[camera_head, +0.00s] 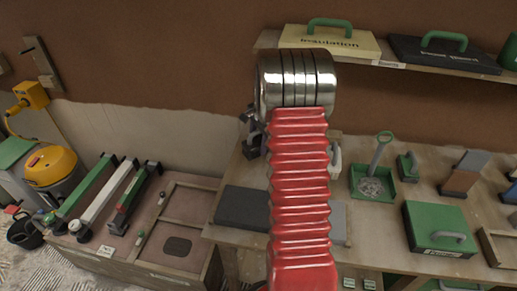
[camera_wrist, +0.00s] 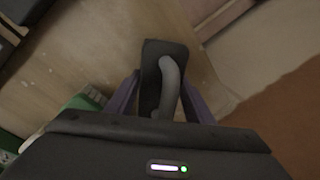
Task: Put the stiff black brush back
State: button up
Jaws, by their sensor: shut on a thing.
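My gripper (camera_wrist: 163,86) is shut on a dark oblong block with a curved grey handle, which looks like the stiff black brush (camera_wrist: 151,62). A finger presses on each side of it in the wrist view. The brush appears over a pale wooden surface (camera_wrist: 100,45); I cannot tell how high. In the head view my red arm and its metal wrist rings hide most of the gripper. Only some dark parts show left of the rings, and I cannot make out the brush there.
The bench (camera_head: 394,214) holds a dark slab (camera_head: 243,207), a grey slab (camera_head: 338,222), a green tray (camera_head: 372,194) and a green case (camera_head: 430,226). A wall shelf (camera_head: 480,70) overhangs it. A low platform (camera_head: 195,200) at left has long tools and a dark rounded patch (camera_head: 177,246).

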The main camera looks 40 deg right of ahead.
aim_at(258, 148)
jog(key=shift+f, duration=1.6)
jog(key=o, duration=1.1)
jog(key=shift+f, duration=0.1)
jog(key=shift+o, duration=0.2)
jog(key=r, duration=0.3)
jog(key=s+r, duration=0.1)
jog(key=r, duration=0.3)
jog(key=s+r, duration=0.1)
jog(key=r, duration=0.3)
jog(key=shift+a, duration=0.15)
jog(key=shift+s+r, duration=0.1)
jog(key=shift+r, duration=0.4)
jog(key=shift+a, duration=0.1)
